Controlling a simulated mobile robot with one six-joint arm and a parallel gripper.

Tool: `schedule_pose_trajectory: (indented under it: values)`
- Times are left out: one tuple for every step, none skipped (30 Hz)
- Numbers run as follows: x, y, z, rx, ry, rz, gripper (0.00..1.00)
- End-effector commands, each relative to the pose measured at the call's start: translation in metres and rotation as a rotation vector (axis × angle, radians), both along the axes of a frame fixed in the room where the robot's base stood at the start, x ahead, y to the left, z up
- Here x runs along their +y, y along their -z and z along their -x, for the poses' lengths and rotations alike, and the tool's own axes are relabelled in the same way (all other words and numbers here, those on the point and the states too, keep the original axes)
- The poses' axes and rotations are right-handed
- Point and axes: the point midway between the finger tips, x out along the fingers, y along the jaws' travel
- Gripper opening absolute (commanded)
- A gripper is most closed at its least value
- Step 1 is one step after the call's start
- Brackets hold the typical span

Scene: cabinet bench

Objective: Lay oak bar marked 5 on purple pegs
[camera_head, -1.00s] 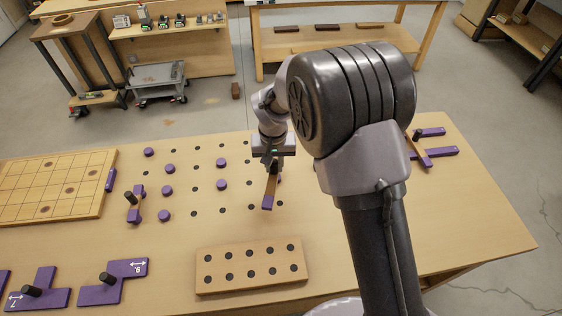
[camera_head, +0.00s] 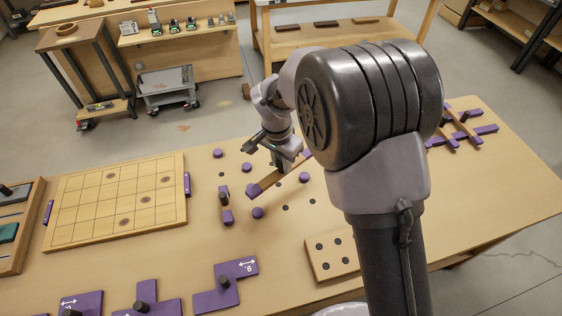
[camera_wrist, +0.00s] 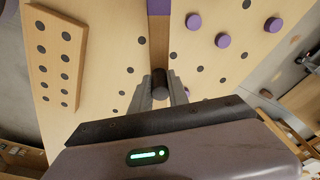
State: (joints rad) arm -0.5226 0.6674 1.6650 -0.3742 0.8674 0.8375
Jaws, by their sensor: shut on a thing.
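My gripper (camera_head: 283,160) is shut on the black knob (camera_wrist: 159,84) of an oak bar with purple ends. The bar (camera_head: 268,183) is held over the pegboard part of the bench, slanting from lower left to upper right. Its oak length (camera_wrist: 159,45) shows between and beyond the fingers in the wrist view. No number is readable on it. Round purple pegs stand around it: one upper left (camera_head: 218,153), one to its right (camera_head: 304,178), one below (camera_head: 257,212). Whether the bar touches any peg cannot be told.
Another bar with a black knob (camera_head: 224,199) lies left of mine. A gridded board (camera_head: 117,203) lies farther left. Purple L-shaped blocks (camera_head: 215,300) are at the front. A drilled oak block (camera_head: 333,257) is at front right. More knobbed bars (camera_head: 462,137) lie at right.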

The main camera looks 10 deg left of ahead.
Motion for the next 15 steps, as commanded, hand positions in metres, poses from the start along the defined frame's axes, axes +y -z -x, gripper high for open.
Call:
schedule_pose_trajectory:
  values:
    - [0.0,0.0084,0.0002,0.001,0.0,0.0,0.0]
    - [0.0,0.011,0.0002,0.001,0.0,0.0,0.0]
    - [0.0,0.0133,0.0002,0.001,0.0,0.0,0.0]
    - [0.0001,0.0142,0.0002,0.001,0.0,0.0,0.0]
    - [0.0001,0.0143,0.0002,0.0,0.0,0.0,0.0]
    - [0.0002,0.0138,0.0001,0.0,0.0,0.0,0.0]
    - [0.0001,0.0133,0.0,0.0,-0.001,0.0,0.0]
    - [0.0002,0.013,0.0001,0.0,-0.001,0.0,0.0]
    - [0.0001,0.0129,0.0,0.0,-0.001,0.0,0.0]
    - [0.0001,0.0128,0.0,0.0,-0.001,0.0,0.0]
    - [0.0001,0.0128,0.0,0.0,-0.001,0.0,0.0]
    - [0.0001,0.0132,0.0001,0.0,-0.001,0.0,0.0]
    - [0.0002,0.0139,0.0001,0.0,-0.001,0.0,0.0]
    - [0.0001,0.0149,0.0,0.0,-0.001,0.0,0.0]
    - [0.0001,0.017,0.0,0.0,-0.001,0.0,0.0]
